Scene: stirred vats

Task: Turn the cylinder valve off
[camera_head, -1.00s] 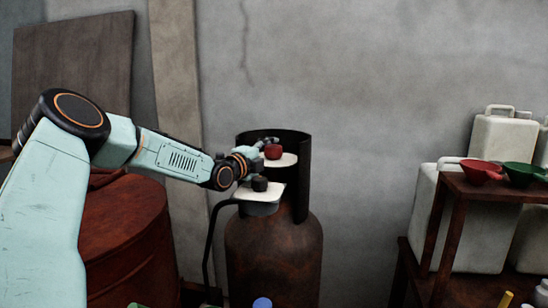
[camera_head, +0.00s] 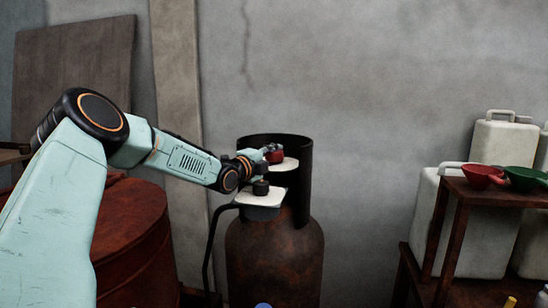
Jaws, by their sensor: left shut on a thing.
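A rusty brown gas cylinder (camera_head: 275,262) stands upright against the wall, with a dark open collar (camera_head: 300,170) around its top. My right gripper is not in view.
A black hose (camera_head: 208,250) hangs at the cylinder's left. A red-brown drum (camera_head: 135,250) stands left, under my arm. At right a wooden stand (camera_head: 450,215) holds red (camera_head: 482,174) and green (camera_head: 524,178) funnels before white jerrycans (camera_head: 500,142). The space between cylinder and stand is clear.

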